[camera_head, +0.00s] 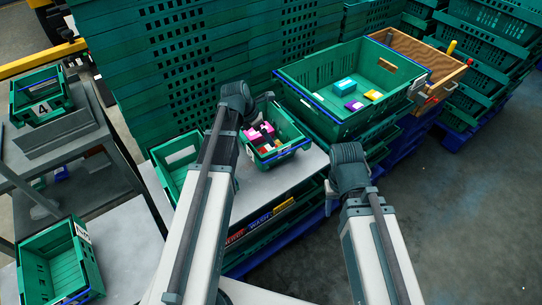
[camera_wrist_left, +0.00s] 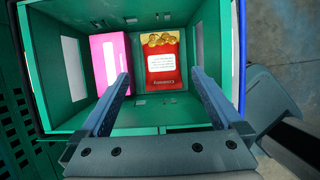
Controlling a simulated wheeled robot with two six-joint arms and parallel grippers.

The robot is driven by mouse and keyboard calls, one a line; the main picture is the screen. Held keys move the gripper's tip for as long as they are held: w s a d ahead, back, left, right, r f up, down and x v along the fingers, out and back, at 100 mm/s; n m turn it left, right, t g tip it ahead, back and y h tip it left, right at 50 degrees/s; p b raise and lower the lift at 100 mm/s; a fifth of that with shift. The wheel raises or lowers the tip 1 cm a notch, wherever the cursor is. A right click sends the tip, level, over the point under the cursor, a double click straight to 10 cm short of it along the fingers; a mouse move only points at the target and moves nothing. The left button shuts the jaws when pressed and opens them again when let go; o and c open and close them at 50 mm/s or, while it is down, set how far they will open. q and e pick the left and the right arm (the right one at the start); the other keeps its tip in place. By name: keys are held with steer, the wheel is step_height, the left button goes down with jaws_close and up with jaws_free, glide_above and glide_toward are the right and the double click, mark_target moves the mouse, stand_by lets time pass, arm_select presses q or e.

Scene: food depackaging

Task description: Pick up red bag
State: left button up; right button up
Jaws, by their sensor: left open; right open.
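The red bag (camera_wrist_left: 163,62) lies flat in a small green crate (camera_wrist_left: 55,85) in the left wrist view. It is a red packet with a white label and golden round food pictured at its far end. A pink package (camera_wrist_left: 108,60) lies just left of it. My left gripper (camera_wrist_left: 160,74) is open above the crate, its two fingers on either side of the bag's lower part and apart from each other. The head view shows the same small crate (camera_head: 295,146) below my left wrist. My right gripper (camera_head: 332,192) is open and empty, to the right of the small crate.
A larger green crate (camera_head: 330,122) with several small packages stands behind. An empty green crate (camera_head: 163,166) is left of the small one on the white table (camera_head: 300,168). Stacked green crates (camera_head: 165,60) wall off the back left. Floor at right is clear.

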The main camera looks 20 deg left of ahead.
arm_select(q)
steer(key=b, duration=0.3)
glide_above(268, 149)
step_height(268, 149, down, 4)
steer(key=shift+f, duration=0.1)
arm_select(e)
step_height(268, 149, down, 4)
steer(key=shift+f, duration=0.1)
arm_select(q)
steer(key=b+x, duration=0.5)
steer(key=shift+f, duration=0.1)
arm_select(e)
step_height(268, 149, down, 5)
steer(key=shift+r, duration=0.15)
arm_select(q)
steer(key=c, duration=1)
arm_select(e)
steer(key=shift+r, duration=0.1)
arm_select(q)
step_height(268, 149, up, 10)
steer(key=p, duration=1)
arm_select(e)
step_height(268, 149, up, 10)
